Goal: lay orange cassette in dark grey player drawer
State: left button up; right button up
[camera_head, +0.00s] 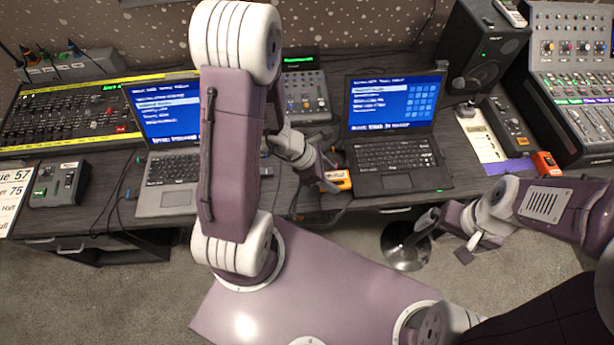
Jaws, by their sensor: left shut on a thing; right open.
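My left gripper (329,183) is at the front edge of the desk, between the two laptops. It is shut on a small orange thing (341,179) with a pale label, which looks like the orange cassette. The jaws and my arm hide part of it. My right gripper (443,240) is open and empty in front of the desk, below the right laptop. I cannot clearly make out a dark grey player with a drawer. A small dark grey box (62,183) with a green button lies at the left of the desk, but I see no open drawer on it.
A grey laptop (165,203) and a black laptop (398,184) stand open on the desk. Mixers (70,112) fill the far left and right. A red-orange object (546,164) lies at the right front edge. A stool (405,249) stands on the carpet.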

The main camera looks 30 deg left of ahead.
pick_arm(q)
jog(key=shift+a+f, duration=0.1)
jog(key=shift+a, duration=0.2)
jog(key=w+a+f+p, duration=0.1)
jog(key=a+f, duration=0.1)
jog(key=a, duration=0.1)
jog(key=w+a+f, duration=0.1)
jog(key=a+f, duration=0.1)
jog(key=a, duration=0.2)
jog(key=w+a+f+p, duration=0.1)
jog(key=a+f, duration=0.2)
jog(key=a, duration=0.1)
jog(key=shift+w+a+p, duration=0.1)
jog(key=shift+p, duration=0.2)
notch_tip(320, 180, down, 4)
jog(key=shift+r, duration=0.1)
jog(key=shift+f+b, duration=0.3)
jog(key=shift+b, duration=0.15)
jog(key=o, duration=1.4)
